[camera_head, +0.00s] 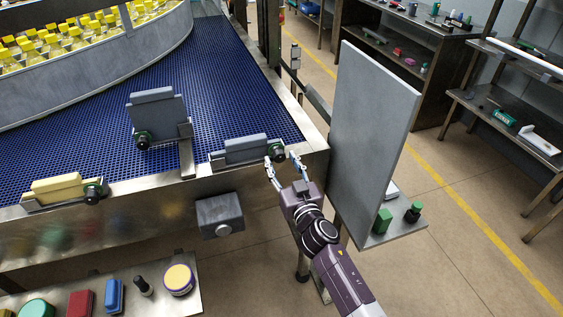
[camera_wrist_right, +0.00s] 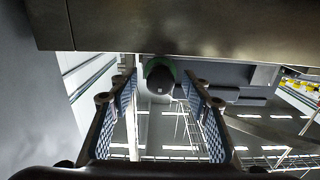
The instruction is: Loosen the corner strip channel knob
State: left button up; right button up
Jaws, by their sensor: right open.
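The corner strip channel (camera_head: 246,149) is a blue-grey block on a metal bracket at the belt's near right corner. Its knob (camera_head: 276,152), black with a green ring, sits at the block's right end. My right gripper (camera_head: 281,163) is open at this knob, with its fingers reaching toward it from the near side. In the right wrist view the knob (camera_wrist_right: 160,78) shows between the tips of the two open fingers (camera_wrist_right: 160,98), with visible gaps on both sides. Contact with the knob cannot be seen. My left gripper is not in view.
Two similar knobs sit on a grey upright block (camera_head: 157,115) and a yellow block (camera_head: 57,188) to the left. A tall grey panel (camera_head: 370,130) stands close right of my right arm. A grey box (camera_head: 220,215) hangs on the conveyor's front. A shelf (camera_head: 105,303) with small items lies below.

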jog(key=shift+w+a, duration=0.1)
jog(key=shift+w, duration=0.05)
jog(key=c, duration=1.2)
jog(key=shift+o, duration=0.2)
jog(key=shift+n, duration=0.4)
